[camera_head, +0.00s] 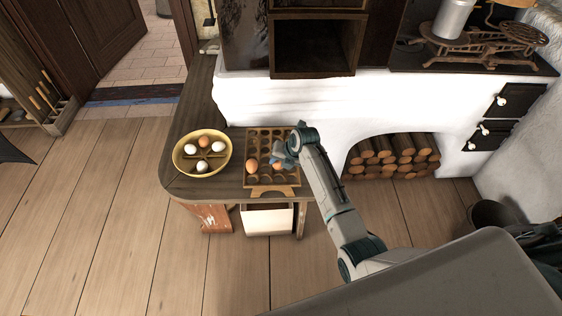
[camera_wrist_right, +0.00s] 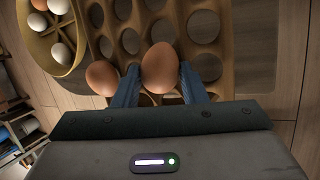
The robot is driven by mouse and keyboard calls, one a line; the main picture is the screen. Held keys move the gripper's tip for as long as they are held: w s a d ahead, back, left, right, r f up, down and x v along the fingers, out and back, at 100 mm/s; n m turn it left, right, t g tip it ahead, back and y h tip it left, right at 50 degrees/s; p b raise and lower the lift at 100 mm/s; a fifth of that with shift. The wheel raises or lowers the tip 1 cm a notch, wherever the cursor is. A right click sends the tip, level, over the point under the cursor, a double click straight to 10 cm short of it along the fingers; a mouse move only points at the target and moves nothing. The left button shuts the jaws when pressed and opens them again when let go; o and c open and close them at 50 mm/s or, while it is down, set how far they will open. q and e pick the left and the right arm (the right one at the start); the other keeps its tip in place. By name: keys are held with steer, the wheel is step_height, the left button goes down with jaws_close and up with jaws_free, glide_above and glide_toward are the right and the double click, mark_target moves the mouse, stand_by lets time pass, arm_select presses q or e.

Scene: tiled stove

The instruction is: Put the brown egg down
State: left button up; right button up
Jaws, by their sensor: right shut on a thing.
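My right gripper (camera_head: 278,161) is shut on a brown egg (camera_wrist_right: 159,68) over the wooden egg tray (camera_head: 264,139). In the right wrist view, the two blue fingers (camera_wrist_right: 157,88) clasp the egg from either side. The tray, with its round holes, also shows there (camera_wrist_right: 170,12). I cannot tell whether the held egg touches the tray. A second brown egg (camera_head: 252,166) sits in the tray to the left of the held one; it also shows in the wrist view (camera_wrist_right: 102,77). My left gripper is not in view.
A yellow divided bowl (camera_head: 180,165) with several white and brown eggs stands left of the tray on the dark wooden counter (camera_head: 197,97). The white stove (camera_head: 330,105) rises behind and right of the tray. Most tray holes are empty.

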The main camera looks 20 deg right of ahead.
steer(key=shift+s+f, duration=0.25)
steer(key=shift+f, duration=0.2)
steer(key=o, duration=0.4)
steer(key=shift+s+f, duration=0.1)
steer(key=shift+f, duration=0.05)
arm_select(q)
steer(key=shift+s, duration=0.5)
arm_select(e)
steer(key=shift+r, duration=0.3)
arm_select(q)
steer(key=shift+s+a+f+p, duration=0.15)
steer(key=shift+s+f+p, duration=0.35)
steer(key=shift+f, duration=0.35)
arm_select(e)
steer(key=shift+w+r+v, duration=0.1)
steer(key=shift+w+v, duration=0.05)
steer(key=shift+v, duration=1.95)
steer(key=shift+w+r+v, duration=0.1)
steer(key=shift+w+v, duration=0.1)
steer(key=shift+v, duration=1.85)
steer(key=shift+w+r+v, duration=0.1)
steer(key=shift+w+v, duration=0.05)
steer(key=shift+v, duration=1.95)
